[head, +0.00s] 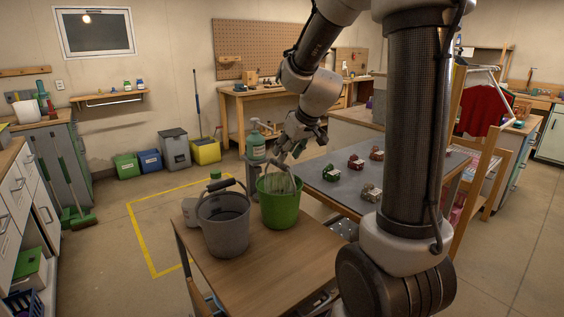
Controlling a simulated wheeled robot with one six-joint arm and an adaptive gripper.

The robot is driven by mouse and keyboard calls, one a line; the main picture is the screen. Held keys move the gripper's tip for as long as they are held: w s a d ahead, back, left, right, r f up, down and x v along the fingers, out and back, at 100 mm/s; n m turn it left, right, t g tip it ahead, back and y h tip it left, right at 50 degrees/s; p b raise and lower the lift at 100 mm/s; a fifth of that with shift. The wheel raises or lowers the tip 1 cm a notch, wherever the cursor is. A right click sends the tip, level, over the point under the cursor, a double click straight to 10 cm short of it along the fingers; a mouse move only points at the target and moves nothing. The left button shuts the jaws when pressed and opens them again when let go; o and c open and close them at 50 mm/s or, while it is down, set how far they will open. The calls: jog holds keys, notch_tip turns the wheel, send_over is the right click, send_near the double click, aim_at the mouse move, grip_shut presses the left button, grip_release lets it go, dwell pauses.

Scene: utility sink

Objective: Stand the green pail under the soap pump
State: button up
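The green pail (280,210) stands upright on the wooden table, to the right of a grey pail (225,228). The soap pump (256,146), a teal bottle with a pump head, is mounted on a grey post behind the pails, behind and to the left of the green pail. My gripper (287,155) points down just above the green pail, close to its handle. The fingers are small and partly overlap the handle, so I cannot tell whether they grip it.
The wooden table (265,272) has free room at its front. A white jug with a green cap (190,211) stands behind the grey pail. A blue-grey table (390,172) to the right carries several small red and green items. Yellow floor tape (142,240) lies left.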

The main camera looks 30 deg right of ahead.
jog(key=s+r+m+g, duration=0.1)
jog(key=s+r, duration=0.2)
jog(key=s, duration=1.1)
jog(key=s+a+r+m+g+h, duration=0.1)
jog(key=s+r, duration=0.2)
jog(key=s, duration=1)
jog(key=shift+s+a, duration=0.25)
jog(key=shift+s, duration=0.1)
